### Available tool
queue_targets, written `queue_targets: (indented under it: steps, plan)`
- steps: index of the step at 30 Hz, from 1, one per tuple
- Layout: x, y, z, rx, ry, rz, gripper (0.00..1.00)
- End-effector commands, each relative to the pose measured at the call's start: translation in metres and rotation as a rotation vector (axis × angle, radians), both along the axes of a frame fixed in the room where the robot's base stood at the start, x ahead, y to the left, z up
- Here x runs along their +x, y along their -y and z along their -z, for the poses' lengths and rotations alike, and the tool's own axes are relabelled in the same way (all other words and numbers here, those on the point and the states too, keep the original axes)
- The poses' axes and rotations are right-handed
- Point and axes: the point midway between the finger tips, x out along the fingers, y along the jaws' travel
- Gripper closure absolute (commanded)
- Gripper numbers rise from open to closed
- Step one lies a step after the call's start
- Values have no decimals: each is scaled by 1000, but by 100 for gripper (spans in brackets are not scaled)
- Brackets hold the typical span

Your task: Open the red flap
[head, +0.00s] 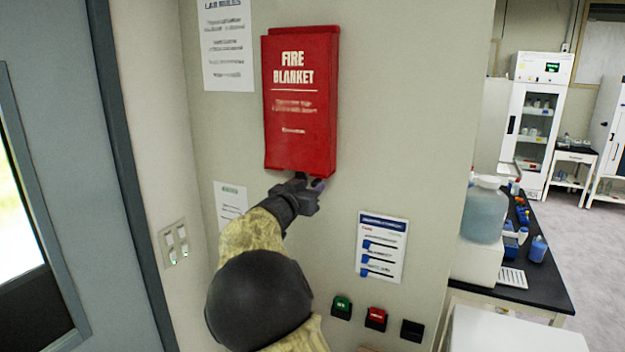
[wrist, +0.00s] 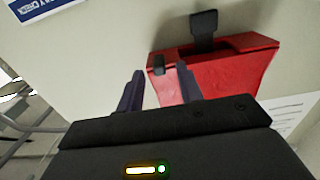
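A red fire blanket case (head: 298,105) hangs on the pale wall, and its front looks closed. Its red bottom end also shows in the wrist view (wrist: 245,68), with a small black tab (wrist: 157,65) at the near corner and a black strap (wrist: 204,30) above. My gripper (head: 312,184) is just below the case's lower edge. In the wrist view its two dark fingers (wrist: 158,84) stand apart, with the tab roughly between or just beyond their tips. I cannot tell whether they touch it. Nothing is held.
Green (head: 342,306), red (head: 376,317) and black (head: 412,330) small wall units sit lower down. A notice (head: 382,245) and a poster (head: 228,45) are on the wall. A door (head: 60,120) is left. A bench (head: 540,270) with a large jug (head: 484,210) is right.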

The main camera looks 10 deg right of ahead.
Motion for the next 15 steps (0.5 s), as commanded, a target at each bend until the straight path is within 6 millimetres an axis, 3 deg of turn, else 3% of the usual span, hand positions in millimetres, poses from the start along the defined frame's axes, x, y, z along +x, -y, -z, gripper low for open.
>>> queue_targets:
  steps: [6, 14, 15]
  plan:
    - [17, 12, -1, 1, 1, -1, 64]
    - [18, 13, 0, 1, 1, -1, 64]
    - [18, 13, 0, 1, 1, -1, 68]
